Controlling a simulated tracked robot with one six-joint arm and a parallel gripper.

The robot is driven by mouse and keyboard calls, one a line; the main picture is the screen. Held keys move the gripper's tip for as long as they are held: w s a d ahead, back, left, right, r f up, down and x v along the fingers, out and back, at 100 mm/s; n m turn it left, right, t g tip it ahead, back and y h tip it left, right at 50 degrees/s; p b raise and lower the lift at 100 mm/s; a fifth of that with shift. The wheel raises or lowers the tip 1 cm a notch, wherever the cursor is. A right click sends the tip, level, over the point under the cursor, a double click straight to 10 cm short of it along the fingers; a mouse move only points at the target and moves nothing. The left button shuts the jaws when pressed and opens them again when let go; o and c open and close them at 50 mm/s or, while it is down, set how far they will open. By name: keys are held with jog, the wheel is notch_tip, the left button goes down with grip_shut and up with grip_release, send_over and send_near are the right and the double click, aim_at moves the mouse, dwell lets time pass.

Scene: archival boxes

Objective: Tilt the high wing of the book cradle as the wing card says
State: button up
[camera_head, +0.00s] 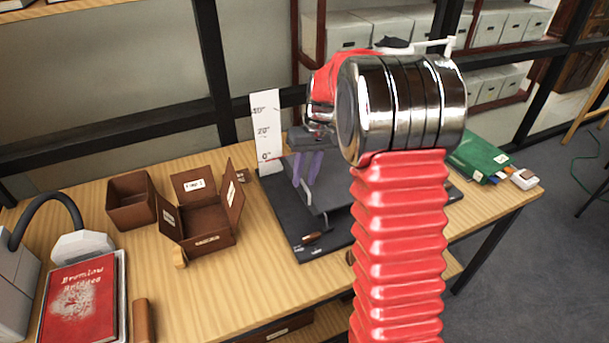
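The book cradle (281,217) has a dark base on the wooden table, with a grey wing panel (328,197) above it. My arm hides much of its right side. A white upright scale (265,135) at its back left reads 40°, 20° and 0° from top to bottom. My gripper (305,183) points down over the left part of the cradle, its two purple fingers beside the grey panel's left edge. A small gap shows between the fingers; whether they touch or grip the panel is unclear. The wing's exact angle is unclear. Small labels on the base's front edge are unreadable.
Left of the cradle stand an open brown box (205,222) with raised flaps and a smaller brown box (131,202). A red book (80,303) lies front left, beside a grey lamp. Shelves stand behind the table.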

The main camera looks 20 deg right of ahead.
grip_shut()
dwell(1.4)
